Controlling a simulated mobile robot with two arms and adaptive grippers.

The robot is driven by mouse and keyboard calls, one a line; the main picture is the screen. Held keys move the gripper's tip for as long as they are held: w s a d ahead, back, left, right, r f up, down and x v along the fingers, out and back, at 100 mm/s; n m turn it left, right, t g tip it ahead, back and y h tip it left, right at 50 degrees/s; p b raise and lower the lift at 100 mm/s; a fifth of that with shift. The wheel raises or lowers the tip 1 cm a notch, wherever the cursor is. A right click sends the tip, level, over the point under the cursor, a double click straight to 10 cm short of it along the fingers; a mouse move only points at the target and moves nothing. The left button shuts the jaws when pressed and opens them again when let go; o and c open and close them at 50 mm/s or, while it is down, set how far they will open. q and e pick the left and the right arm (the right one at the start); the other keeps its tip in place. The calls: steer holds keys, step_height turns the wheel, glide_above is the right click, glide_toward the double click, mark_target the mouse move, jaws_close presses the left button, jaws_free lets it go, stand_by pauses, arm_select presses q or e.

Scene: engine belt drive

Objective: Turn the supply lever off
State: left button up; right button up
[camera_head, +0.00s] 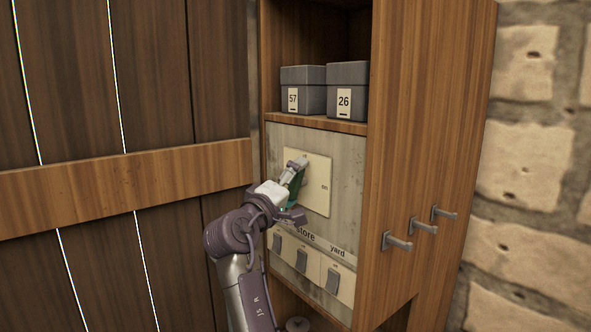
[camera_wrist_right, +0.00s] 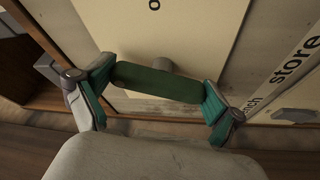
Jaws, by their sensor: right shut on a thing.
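The supply lever shows in the right wrist view as a dark green handle (camera_wrist_right: 155,82) on a short grey stem, in front of a cream plate (camera_wrist_right: 185,30). My right gripper (camera_wrist_right: 160,90) is shut on the handle, with a teal pad against each end. In the head view the gripper (camera_head: 294,188) is at the cream plate (camera_head: 319,182) on the cabinet's grey panel. There the gripper mostly hides the lever. One letter "o" shows on the plate in the wrist view; the rest is cut off. My left gripper is in neither view.
Below the plate are several switches, such as this one (camera_head: 303,261), with labels including "store" and "yard". Grey boxes marked 57 (camera_head: 303,90) and 26 (camera_head: 347,91) stand on the shelf above. Hooks (camera_head: 423,226) stick out of the cabinet's right side. A plank door (camera_head: 70,185) is at left.

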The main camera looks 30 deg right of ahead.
steer(key=n+p, duration=0.2)
steer(key=p, duration=0.1)
steer(key=shift+r+y, duration=0.3)
steer(key=shift+y, duration=0.1)
steer(key=shift+f+n+y+p, duration=0.25)
steer(key=shift+n+y+p, duration=0.15)
steer(key=shift+n+p, duration=0.8)
steer(key=o, duration=0.8)
